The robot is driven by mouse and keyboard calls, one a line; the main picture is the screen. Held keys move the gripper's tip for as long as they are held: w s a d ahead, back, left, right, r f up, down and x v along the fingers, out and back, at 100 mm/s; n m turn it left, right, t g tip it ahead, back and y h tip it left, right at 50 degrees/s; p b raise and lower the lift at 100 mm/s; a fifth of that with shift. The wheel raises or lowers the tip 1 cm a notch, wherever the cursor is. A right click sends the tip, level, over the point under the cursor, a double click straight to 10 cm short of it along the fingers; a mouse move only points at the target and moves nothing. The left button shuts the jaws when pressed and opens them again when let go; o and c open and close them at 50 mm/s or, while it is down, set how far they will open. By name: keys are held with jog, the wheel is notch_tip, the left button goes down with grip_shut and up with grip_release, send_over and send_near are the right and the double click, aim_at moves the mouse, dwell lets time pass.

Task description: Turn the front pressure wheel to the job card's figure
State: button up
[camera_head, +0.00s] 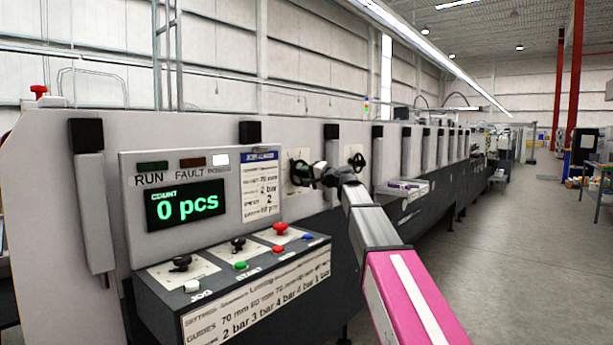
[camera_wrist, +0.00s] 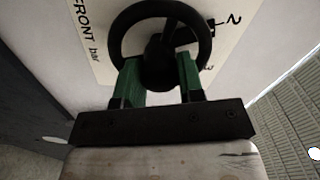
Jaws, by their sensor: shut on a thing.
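The front pressure wheel (camera_wrist: 118,40) is a black handwheel on a white plate (camera_wrist: 97,67) lettered "FRONT bar", with a "2" at upper right. In the head view the wheel (camera_head: 298,171) stands out from the machine's side. My gripper (camera_wrist: 159,76) has its green-padded fingers on either side of the wheel's dark hub, shut on it. In the head view my gripper (camera_head: 326,176) reaches the wheel from the right. The wheel's pointer setting is not clear.
A second handwheel (camera_head: 356,161) sits just beyond my gripper. The control box (camera_head: 220,290) with knobs and coloured buttons juts out below the display (camera_head: 187,204), which reads "0 pcs". A small shelf (camera_head: 402,190) sticks out farther along.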

dwell(0.4)
jog(key=o, duration=0.9)
jog(key=v, duration=1.1)
jog(key=s+d+f+n+g+h, duration=0.1)
jog(key=s+d+f+g+h, duration=0.15)
jog(key=f, duration=0.95)
jog(key=s+d+f+g+h, duration=0.1)
jog(key=s+f+h, duration=0.15)
jog(key=f, duration=0.95)
jog(key=s+d+f+n+g+h, duration=0.15)
jog(key=s+f, duration=0.25)
jog(key=f, duration=0.8)
jog(key=s+d+f+g+h, duration=0.2)
jog(key=s+d+f, duration=0.1)
jog(key=s+f, duration=0.3)
jog(key=s+d+f+n+g+h, duration=0.1)
jog(key=s+d+f+g+h, duration=0.1)
jog(key=s+f, duration=0.4)
jog(key=s+d+f+g+h, duration=0.2)
jog(key=s+d+f, duration=0.3)
jog(key=f, duration=0.4)
jog(key=shift+s+d+f+n+h, duration=0.1)
jog(key=shift+s+f+n+h, duration=0.2)
jog(key=shift+s+h, duration=0.55)
